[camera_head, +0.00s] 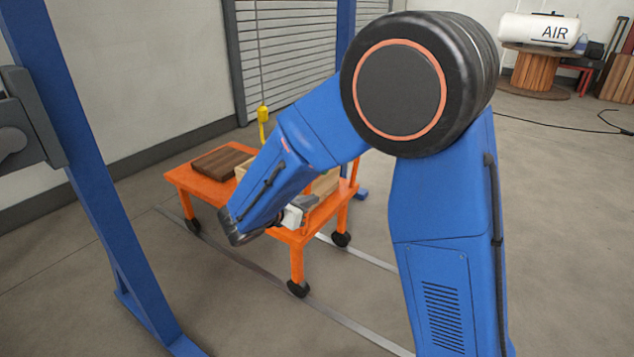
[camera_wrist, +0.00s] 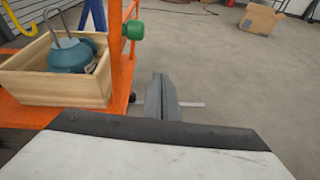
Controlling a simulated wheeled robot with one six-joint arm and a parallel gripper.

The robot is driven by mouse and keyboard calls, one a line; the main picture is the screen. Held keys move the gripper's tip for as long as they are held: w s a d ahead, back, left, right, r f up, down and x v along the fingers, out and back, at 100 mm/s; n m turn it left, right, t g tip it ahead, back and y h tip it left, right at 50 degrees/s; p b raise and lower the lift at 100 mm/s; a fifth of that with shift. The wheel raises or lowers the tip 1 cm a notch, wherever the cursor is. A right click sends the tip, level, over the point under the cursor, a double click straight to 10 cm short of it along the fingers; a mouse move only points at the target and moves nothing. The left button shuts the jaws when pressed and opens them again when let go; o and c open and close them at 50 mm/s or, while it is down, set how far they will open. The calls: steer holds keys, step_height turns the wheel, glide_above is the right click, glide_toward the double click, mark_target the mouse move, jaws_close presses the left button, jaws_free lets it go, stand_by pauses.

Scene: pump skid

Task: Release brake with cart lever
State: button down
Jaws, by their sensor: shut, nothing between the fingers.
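The orange cart (camera_head: 185,178) stands on the floor on black wheels, in the middle of the head view. In the wrist view its orange upright (camera_wrist: 117,50) carries a green knob (camera_wrist: 131,30) near the top. I cannot tell if this knob belongs to the brake lever. My gripper (camera_wrist: 162,85) is shut and empty, below and to the right of the knob and apart from it. In the head view my gripper (camera_head: 306,201) shows small and grey by the cart's near right end; my arm hides part of the cart.
A wooden crate (camera_wrist: 55,88) with a teal object (camera_wrist: 70,54) sits on the cart, left of the upright. A dark wooden slab (camera_head: 222,162) lies at the cart's far left. A yellow pendant (camera_head: 262,113) hangs behind. Floor right of the gripper is clear up to a cardboard box (camera_wrist: 262,20).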

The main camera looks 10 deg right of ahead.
steer(key=a, duration=0.1)
steer(key=w+a+n+t, duration=0.1)
steer(key=a+f+n, duration=0.1)
steer(key=shift+w+a, duration=0.3)
steer(key=shift+a, duration=0.1)
steer(key=w+d, duration=0.8)
steer(key=shift+w+r, duration=0.2)
steer(key=shift+r, duration=0.2)
steer(key=shift+r, duration=0.1)
